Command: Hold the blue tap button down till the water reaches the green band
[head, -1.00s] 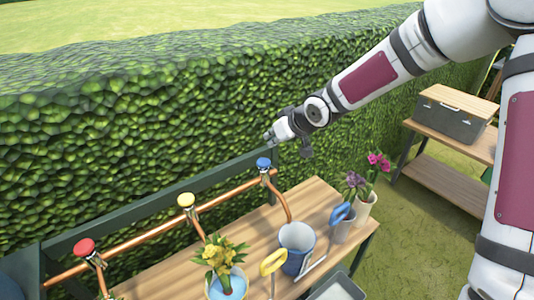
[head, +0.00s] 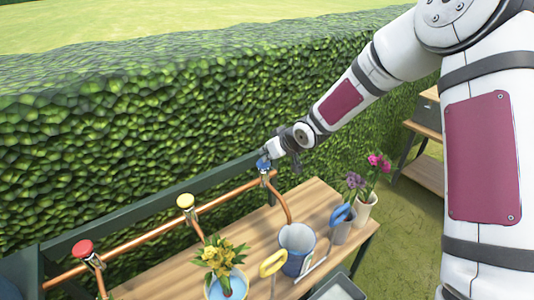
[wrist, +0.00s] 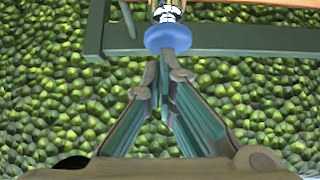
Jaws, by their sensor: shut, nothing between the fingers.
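The blue tap button (head: 263,165) tops the right-hand tap on the copper pipe. It also shows as a blue disc in the wrist view (wrist: 168,38). My gripper (head: 268,153) is shut and empty, with its tips right at the button. In the wrist view, the closed fingertips (wrist: 166,62) overlap the button's near edge; I cannot tell whether they press it. A grey and blue bucket (head: 297,240) stands on the bench near the lower end of this tap's copper spout (head: 288,205). I cannot make out its water level or a green band.
Yellow (head: 185,201) and red (head: 84,248) tap buttons stand farther left along the pipe. A pot of yellow flowers (head: 222,262), a yellow-handled tool (head: 272,263) and pots with purple and pink flowers (head: 366,200) share the wooden bench (head: 312,200). A hedge rises behind.

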